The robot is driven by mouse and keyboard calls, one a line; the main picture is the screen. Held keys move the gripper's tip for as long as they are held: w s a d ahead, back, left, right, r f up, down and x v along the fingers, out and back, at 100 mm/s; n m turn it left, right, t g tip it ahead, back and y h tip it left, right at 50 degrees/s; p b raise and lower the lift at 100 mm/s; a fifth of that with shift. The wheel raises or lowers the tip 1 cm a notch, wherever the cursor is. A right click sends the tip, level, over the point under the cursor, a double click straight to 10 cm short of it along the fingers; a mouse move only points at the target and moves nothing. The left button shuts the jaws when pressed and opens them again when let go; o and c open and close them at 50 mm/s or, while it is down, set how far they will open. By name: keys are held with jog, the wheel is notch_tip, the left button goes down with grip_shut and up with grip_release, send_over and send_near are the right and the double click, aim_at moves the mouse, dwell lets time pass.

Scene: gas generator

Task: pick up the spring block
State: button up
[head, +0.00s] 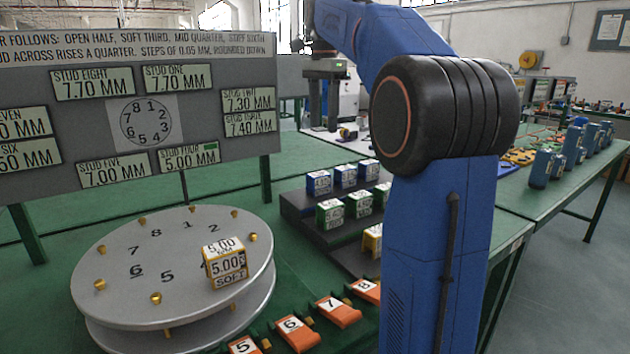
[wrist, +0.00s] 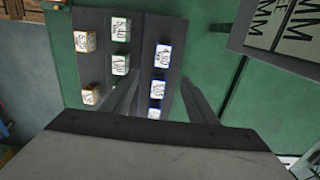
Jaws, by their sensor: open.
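Several spring blocks stand on a dark stepped rack. In the head view a row of blue blocks (head: 345,175) is at the back, green blocks (head: 330,212) are in the middle, and a yellow block (head: 372,240) is partly hidden by my arm. A yellow block marked 5.00 SOFT (head: 226,262) sits on the round grey plate (head: 120,265). In the wrist view my gripper (wrist: 160,82) is open above the rack. Blue blocks (wrist: 158,90) lie in line between its fingers, apparently below them; another blue block (wrist: 162,53) is farther out. Green (wrist: 120,65) and yellow blocks (wrist: 85,42) are to the left.
Orange numbered clips (head: 338,311) lie along the front of the green table. A grey sign board (head: 130,110) stands behind the plate; part of a board (wrist: 290,35) shows at the wrist view's upper right. Green table surface (wrist: 215,30) is bare beside the rack.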

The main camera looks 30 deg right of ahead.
send_near(319, 174)
jog(key=f, duration=0.5)
jog(key=shift+s+d+f, duration=0.2)
jog(key=shift+s+d, duration=0.1)
jog(key=shift+d, duration=0.05)
jog(key=shift+w+a+f, duration=0.1)
jog(key=shift+a+f, duration=0.05)
jog(key=shift+f, duration=0.75)
jog(key=shift+w+a+f, duration=0.1)
jog(key=shift+f, duration=0.8)
jog(key=shift+w+a+f, duration=0.1)
jog(key=shift+a+f, duration=0.05)
jog(key=shift+f, duration=0.75)
grip_shut()
jog(key=shift+r, duration=0.1)
